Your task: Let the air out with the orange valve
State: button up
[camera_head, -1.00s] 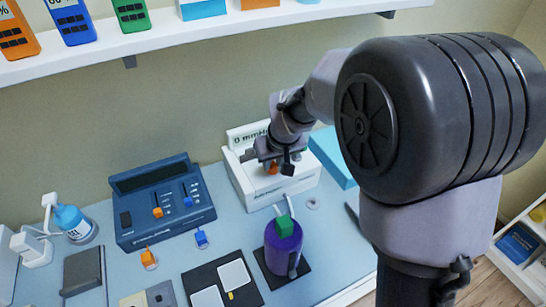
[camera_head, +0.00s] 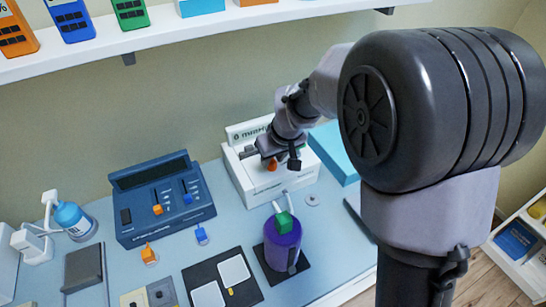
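A white unit (camera_head: 241,180) stands against the wall, with a display panel (camera_head: 246,132) marked mmHg; its reading is partly hidden by my arm. An orange knob (camera_head: 272,165) sits on the unit's top. My gripper (camera_head: 272,158) is just above and around this knob, its dark fingers apart on either side. I cannot tell whether a finger touches it. A small green part shows behind the right finger. A purple cuff roll (camera_head: 281,250) with a green block (camera_head: 284,222) and pale tubes stands in front of the unit.
A blue console (camera_head: 163,205) with orange and blue sliders stands left. A small orange switch (camera_head: 148,254) and a blue one (camera_head: 202,234) are on the table before it. A light-blue box (camera_head: 333,152) lies right of the unit. A shelf (camera_head: 200,38) runs above.

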jog(key=p+v, duration=0.5)
jog(key=v, duration=1.2)
jog(key=shift+s+r+p, duration=0.15)
jog(key=shift+s+p, duration=0.05)
jog(key=shift+p, duration=0.2)
jog(key=s+d+f+m+t+b, duration=0.1)
jog(key=s+m, duration=0.3)
jog(key=s, duration=0.6)
jog(key=s+d+m+b, duration=0.3)
jog(key=s+m, duration=0.2)
jog(key=s, duration=0.6)
jog(key=shift+f+t+b, duration=0.4)
jog(key=shift+d, duration=0.1)
